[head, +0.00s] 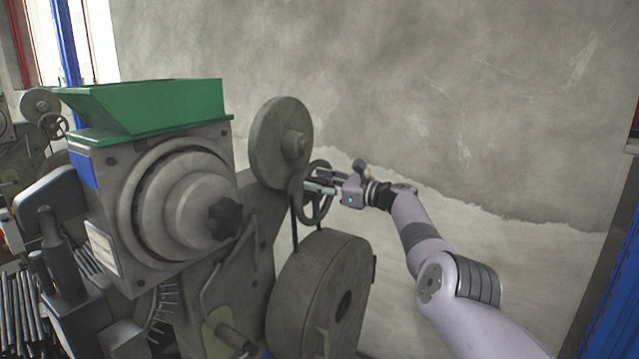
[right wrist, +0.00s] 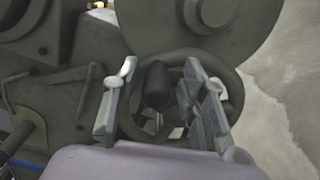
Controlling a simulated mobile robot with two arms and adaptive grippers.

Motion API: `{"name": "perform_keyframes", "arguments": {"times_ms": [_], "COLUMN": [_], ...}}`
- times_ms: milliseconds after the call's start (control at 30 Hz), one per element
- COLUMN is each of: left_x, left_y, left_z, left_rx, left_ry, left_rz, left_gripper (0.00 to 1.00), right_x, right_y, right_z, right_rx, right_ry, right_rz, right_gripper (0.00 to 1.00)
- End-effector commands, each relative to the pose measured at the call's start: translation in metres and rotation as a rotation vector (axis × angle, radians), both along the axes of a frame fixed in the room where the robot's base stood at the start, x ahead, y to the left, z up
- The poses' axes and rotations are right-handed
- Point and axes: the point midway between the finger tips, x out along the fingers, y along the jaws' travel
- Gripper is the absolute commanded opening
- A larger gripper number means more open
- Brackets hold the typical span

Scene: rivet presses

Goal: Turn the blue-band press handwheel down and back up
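The press (head: 190,190) fills the left and middle of the head view, with a blue band (head: 83,168) on its upper left side. Its spoked handwheel (head: 325,207) sits on the right side, below a large grey disc. My right gripper (head: 312,187) is at the handwheel. In the right wrist view, the handwheel (right wrist: 236,92) lies behind my right gripper (right wrist: 158,88). The fingers are apart, one on each side of a dark knob (right wrist: 158,86) on the wheel. I cannot tell whether they touch it. My left gripper is not in view.
A green hopper (head: 150,105) tops the press. A large lower wheel (head: 300,290) stands just below the handwheel. Another press (head: 40,105) is at the far left. A rough wall (head: 450,90) is behind, with free room to the right of the handwheel.

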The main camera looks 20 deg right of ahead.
Motion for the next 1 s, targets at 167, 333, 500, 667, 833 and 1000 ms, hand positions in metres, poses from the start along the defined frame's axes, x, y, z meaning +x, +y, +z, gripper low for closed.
{"name": "perform_keyframes", "arguments": {"times_ms": [167,333,500,667,833,1000], "left_x": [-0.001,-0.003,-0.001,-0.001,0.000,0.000], "left_y": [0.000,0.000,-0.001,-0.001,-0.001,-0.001], "left_z": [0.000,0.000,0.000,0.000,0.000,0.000], "left_rx": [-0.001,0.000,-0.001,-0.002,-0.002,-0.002], "left_ry": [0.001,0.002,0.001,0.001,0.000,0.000], "left_rz": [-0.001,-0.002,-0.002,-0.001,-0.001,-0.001], "left_gripper": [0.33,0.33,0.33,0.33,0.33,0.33], "right_x": [0.000,-0.001,-0.006,-0.015,-0.030,-0.052], "right_y": [0.001,-0.001,-0.006,-0.012,-0.023,-0.038], "right_z": [-0.001,-0.002,-0.002,-0.003,-0.003,-0.003], "right_rx": [-0.001,-0.001,-0.002,-0.003,-0.004,-0.003], "right_ry": [0.001,0.000,0.000,0.000,0.001,0.001], "right_rz": [0.002,0.001,0.000,-0.001,-0.001,-0.002], "right_gripper": [0.40,0.40,0.40,0.40,0.40,0.40]}}
